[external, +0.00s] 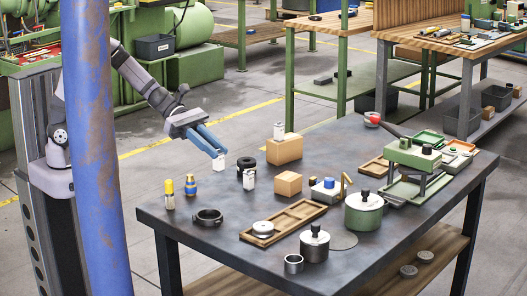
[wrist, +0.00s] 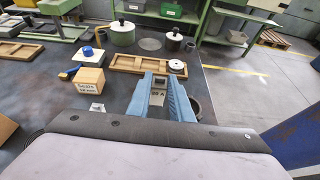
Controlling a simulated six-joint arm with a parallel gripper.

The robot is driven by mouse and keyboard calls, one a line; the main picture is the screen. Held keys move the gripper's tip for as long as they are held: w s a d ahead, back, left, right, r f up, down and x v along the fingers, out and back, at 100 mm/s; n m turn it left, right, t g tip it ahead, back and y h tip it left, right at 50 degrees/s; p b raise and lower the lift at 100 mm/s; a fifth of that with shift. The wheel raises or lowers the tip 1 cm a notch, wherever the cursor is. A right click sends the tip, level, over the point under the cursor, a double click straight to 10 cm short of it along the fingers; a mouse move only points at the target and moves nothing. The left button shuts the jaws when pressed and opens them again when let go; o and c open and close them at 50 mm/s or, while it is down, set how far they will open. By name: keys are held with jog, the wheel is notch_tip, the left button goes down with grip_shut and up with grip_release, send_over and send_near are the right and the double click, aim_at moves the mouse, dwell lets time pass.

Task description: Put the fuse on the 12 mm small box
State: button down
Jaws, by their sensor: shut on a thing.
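My gripper (external: 216,154) hangs above the table's left part, shut on a small white-and-grey fuse (external: 219,163). In the wrist view the fuse (wrist: 158,97) shows between the blue fingers (wrist: 160,88). The small cardboard box (external: 288,184) stands on the table, to the right of and lower than the gripper. In the wrist view this box (wrist: 88,82) is left of the fingers; its label seems to read 12 mm. Its top looks bare. The gripper and fuse are apart from it.
A second white piece (external: 249,179) stands on the table below the gripper. A taller box (external: 284,149) bears another white piece (external: 279,131). A black ring (external: 247,168), wooden tray (external: 285,220), yellow-topped bottle (external: 169,194) and green pot (external: 363,212) stand around.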

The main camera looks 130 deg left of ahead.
jog(key=f, duration=0.1)
jog(key=w+d+f, duration=0.1)
jog(key=shift+w+f+h+p, duration=0.1)
jog(key=shift+f+h+p, duration=0.2)
jog(key=shift+f+p, duration=0.1)
jog(key=w+a+r+n+g+y, duration=0.1)
jog(key=w+a+r+n+y, duration=0.2)
jog(key=a, duration=0.6)
jog(key=w+a+r+n+y, duration=0.25)
jog(key=w+a+r, duration=0.3)
jog(key=a, duration=0.45)
jog(key=b, duration=0.2)
send_over(282, 176)
jog(key=shift+m, duration=0.45)
jog(key=shift+s+a+f, duration=0.1)
jog(key=shift+a+f, duration=0.05)
jog(key=shift+f, duration=5.05)
jog(key=shift+f+b, duration=0.15)
jog(key=shift+b, duration=0.15)
jog(key=c, duration=1.6)
grip_release()
